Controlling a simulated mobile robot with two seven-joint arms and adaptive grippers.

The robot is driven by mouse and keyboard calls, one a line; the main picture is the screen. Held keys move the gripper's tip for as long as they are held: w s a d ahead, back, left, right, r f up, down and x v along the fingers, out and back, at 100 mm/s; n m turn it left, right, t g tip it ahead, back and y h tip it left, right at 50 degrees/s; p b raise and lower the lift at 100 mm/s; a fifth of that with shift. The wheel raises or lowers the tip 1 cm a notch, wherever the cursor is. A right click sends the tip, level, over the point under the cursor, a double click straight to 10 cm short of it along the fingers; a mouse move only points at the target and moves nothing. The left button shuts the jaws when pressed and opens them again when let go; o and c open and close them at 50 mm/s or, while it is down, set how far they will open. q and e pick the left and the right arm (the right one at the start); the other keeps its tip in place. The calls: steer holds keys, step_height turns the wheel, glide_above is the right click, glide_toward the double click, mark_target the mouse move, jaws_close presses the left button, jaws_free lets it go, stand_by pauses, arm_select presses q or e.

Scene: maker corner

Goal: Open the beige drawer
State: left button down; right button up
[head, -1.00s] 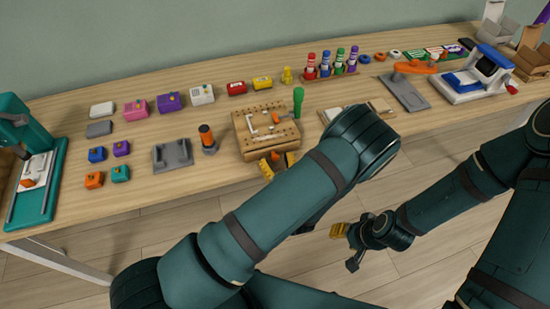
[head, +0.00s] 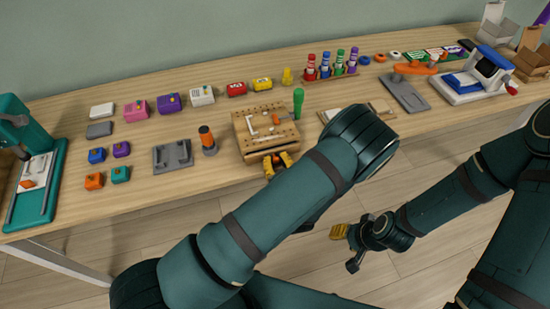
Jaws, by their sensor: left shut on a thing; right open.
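The beige drawer (head: 254,157) is in the lower front of a wooden box with a peg-hole top (head: 247,118), near the table's front edge. Its front is partly hidden by my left gripper, and I see no clear gap between drawer and box. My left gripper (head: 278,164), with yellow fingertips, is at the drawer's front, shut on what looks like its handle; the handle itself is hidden. My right gripper (head: 343,246) is open and empty, low over the floor in front of the table.
A green-handled tool (head: 298,102) stands at the box's right. A grey holder (head: 172,155) and an orange-topped post (head: 208,139) stand to its left. Small coloured boxes fill the left of the table. My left forearm covers part of the front edge. The floor in front is clear.

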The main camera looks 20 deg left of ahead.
arm_select(q)
steer(key=v, duration=1.1)
steer(key=shift+s, duration=0.15)
steer(key=shift+d+f, duration=0.15)
steer(key=c, duration=0.8)
jaws_free()
step_height(320, 180, up, 10)
steer(key=shift+r, duration=0.1)
